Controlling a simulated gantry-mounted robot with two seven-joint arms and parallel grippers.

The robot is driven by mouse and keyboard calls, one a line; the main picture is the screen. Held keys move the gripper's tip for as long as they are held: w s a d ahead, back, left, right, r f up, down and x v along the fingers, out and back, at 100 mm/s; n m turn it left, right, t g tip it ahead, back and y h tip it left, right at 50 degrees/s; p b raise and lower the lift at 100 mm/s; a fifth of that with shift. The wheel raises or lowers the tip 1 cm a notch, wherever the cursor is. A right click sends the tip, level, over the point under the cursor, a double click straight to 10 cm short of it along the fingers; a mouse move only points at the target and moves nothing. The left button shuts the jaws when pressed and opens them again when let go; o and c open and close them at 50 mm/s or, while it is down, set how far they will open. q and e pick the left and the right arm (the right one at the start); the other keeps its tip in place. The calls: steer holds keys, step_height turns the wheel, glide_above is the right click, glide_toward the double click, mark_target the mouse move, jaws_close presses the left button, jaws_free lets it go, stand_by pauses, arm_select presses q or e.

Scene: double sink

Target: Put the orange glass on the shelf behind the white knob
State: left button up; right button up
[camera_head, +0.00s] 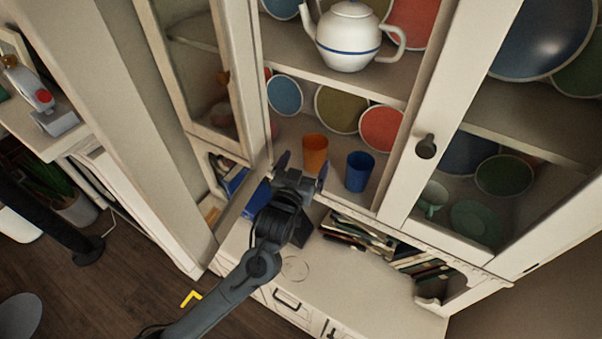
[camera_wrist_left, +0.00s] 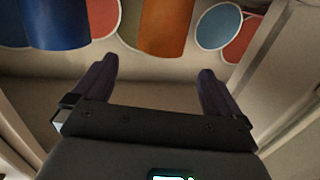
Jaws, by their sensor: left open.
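The orange glass (camera_head: 315,150) stands upright on the lower cabinet shelf (camera_head: 342,143), left of a blue glass (camera_head: 359,172). My left gripper (camera_head: 303,168) is open and empty at the shelf's front edge, just in front of the orange glass. In the left wrist view the orange glass (camera_wrist_left: 166,24) is beyond the open fingers (camera_wrist_left: 156,76), apart from them, its far end cut off by the frame. The knob on the right cabinet door (camera_head: 426,146) looks dark; I see no clearly white knob. My right gripper is not in view.
The left glass door (camera_head: 203,75) stands open beside my arm. Plates (camera_head: 381,129) lean at the shelf's back. A white teapot (camera_head: 348,35) stands on the shelf above. Books (camera_head: 357,234) lie below, over a mostly clear counter (camera_head: 345,280). A green cup (camera_head: 434,195) is behind the right door's glass.

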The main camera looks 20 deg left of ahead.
arm_select(q)
steer(key=s+d+f+m+g+h, duration=0.15)
steer(key=s+f+g, duration=0.45)
steer(key=s+f, duration=0.7)
steer(key=s+a+f+g, duration=0.1)
steer(key=s+f+g, duration=0.2)
steer(key=s, duration=0.8)
steer(key=s+a+f+m+g, duration=0.1)
steer(key=s+f+g, duration=0.2)
steer(key=s, duration=0.8)
steer(key=shift+s+a+f+g, duration=0.15)
steer(key=shift+s+a+g, duration=0.2)
steer(key=shift+g, duration=0.55)
steer(key=shift+w+m, duration=0.15)
steer(key=shift+m, duration=0.1)
